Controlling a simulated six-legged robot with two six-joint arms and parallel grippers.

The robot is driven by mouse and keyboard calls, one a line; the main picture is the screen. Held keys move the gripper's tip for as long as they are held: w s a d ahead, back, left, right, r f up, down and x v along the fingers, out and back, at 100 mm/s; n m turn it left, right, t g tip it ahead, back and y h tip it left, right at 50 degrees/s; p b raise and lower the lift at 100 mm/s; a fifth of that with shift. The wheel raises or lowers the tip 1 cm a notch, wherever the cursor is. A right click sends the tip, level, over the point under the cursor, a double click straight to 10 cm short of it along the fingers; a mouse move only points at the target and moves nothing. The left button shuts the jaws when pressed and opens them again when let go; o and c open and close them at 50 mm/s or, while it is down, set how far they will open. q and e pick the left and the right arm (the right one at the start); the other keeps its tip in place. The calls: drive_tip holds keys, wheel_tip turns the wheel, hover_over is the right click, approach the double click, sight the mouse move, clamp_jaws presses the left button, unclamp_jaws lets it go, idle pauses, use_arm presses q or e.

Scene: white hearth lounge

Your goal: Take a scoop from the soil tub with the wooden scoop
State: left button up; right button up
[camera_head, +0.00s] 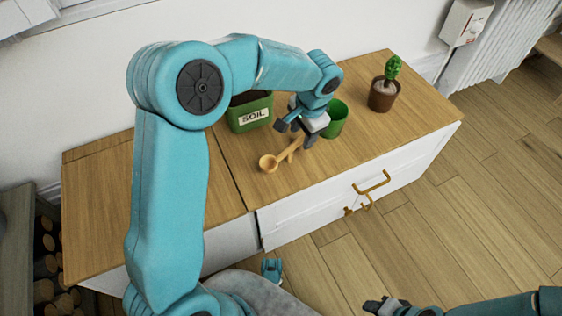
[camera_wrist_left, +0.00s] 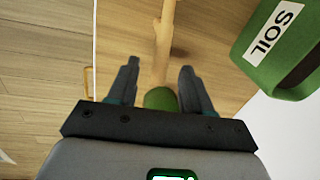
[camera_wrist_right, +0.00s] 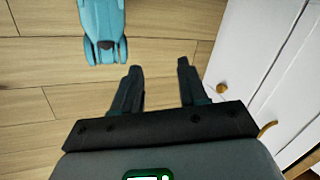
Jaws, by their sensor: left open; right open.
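The wooden scoop (camera_head: 270,163) lies on the wooden cabinet top, its round bowl toward the front left and its handle running back right under my left gripper. My left gripper (camera_head: 298,133) is open above the handle. In the left wrist view the scoop's handle (camera_wrist_left: 164,45) shows between the open fingers (camera_wrist_left: 160,75), with no grip on it. The green soil tub (camera_head: 249,115), labelled SOIL, stands just behind the scoop, partly hidden by my left arm; it also shows in the left wrist view (camera_wrist_left: 255,65). My right gripper (camera_head: 374,307) is open and empty over the floor.
A green pot (camera_head: 334,118) stands right beside my left gripper. A brown pot with a cactus (camera_head: 383,95) stands farther right. The cabinet top (camera_head: 405,120) is clear toward its right front. A brass drawer handle (camera_head: 372,183) sticks out in front.

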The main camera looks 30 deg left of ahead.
sight(300, 143)
use_arm(q)
drive_tip(key=f+b, duration=0.2)
drive_tip(key=f, duration=0.1)
drive_tip(key=f+b, duration=0.1)
drive_tip(key=f, duration=0.1)
drive_tip(key=shift+w+a+f, duration=0.1)
drive_tip(key=shift+w+a, duration=0.2)
drive_tip(key=shift+a, duration=0.05)
drive_tip(key=shift+f, duration=0.35)
drive_tip(key=shift+r, duration=0.1)
clamp_jaws()
